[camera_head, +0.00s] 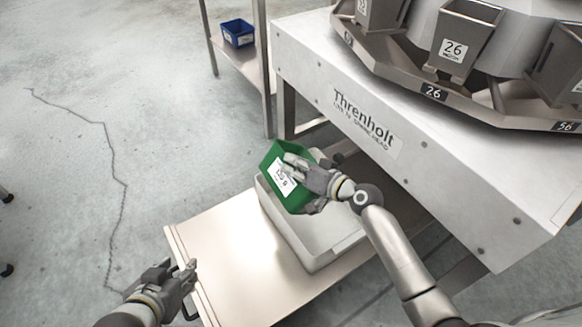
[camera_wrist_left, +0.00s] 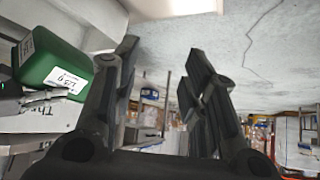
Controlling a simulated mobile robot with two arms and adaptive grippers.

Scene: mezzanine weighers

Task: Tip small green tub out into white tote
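The small green tub (camera_head: 289,195) with a white label is held tilted over the white tote (camera_head: 318,262). It also shows at the left of the left wrist view (camera_wrist_left: 60,68). My right gripper (camera_head: 304,182) is shut on the tub's wall. The tub's inside is mostly hidden from the head camera. The visible part of the tote's floor looks bare; the rest is hidden behind the tub and my right arm. My left gripper (camera_head: 178,275) is open and empty near the left front edge of the bench, with its fingers apart in the left wrist view (camera_wrist_left: 160,75).
The tote stands on a pale bench (camera_head: 222,245), whose left part is clear. A large steel weigher (camera_head: 400,130) marked Threnholt stands behind and to the right, with hoppers above. A blue bin (camera_head: 238,33) sits on a shelf at the back.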

